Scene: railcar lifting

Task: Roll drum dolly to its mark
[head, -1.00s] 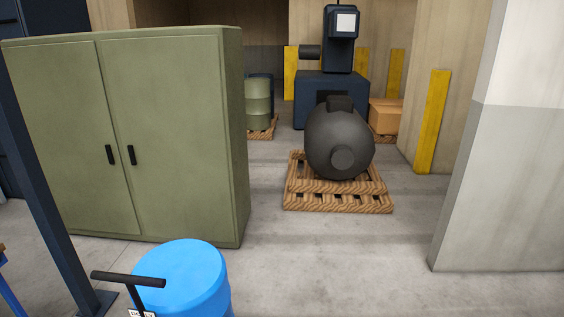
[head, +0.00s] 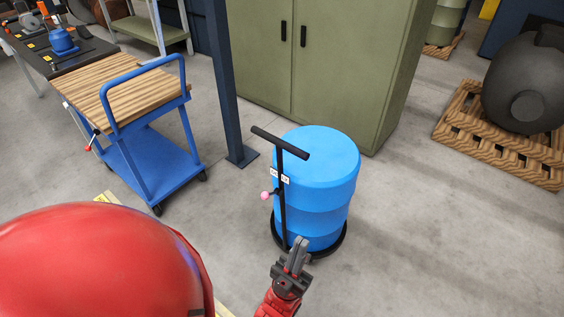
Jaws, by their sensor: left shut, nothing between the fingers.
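The drum dolly (head: 341,244) is a round black base with a black post and a T-shaped handle (head: 279,142) on its left side. A blue drum (head: 325,180) stands upright on it. A small pink knob (head: 266,196) and white labels show beside the post. My left gripper (head: 300,245) is shut and empty, in front of the drum's lower part and just right of the post's foot in the picture. I cannot tell whether it touches the drum. My right gripper is out of view. Yellow floor marking (head: 106,197) shows in part at the lower left.
A blue cart (head: 150,158) with a wooden top stands left of the dolly. A dark post (head: 226,90) and a green cabinet (head: 330,75) stand behind. A pallet (head: 470,135) with a dark rounded machine (head: 527,85) is at right. The floor at lower right is clear.

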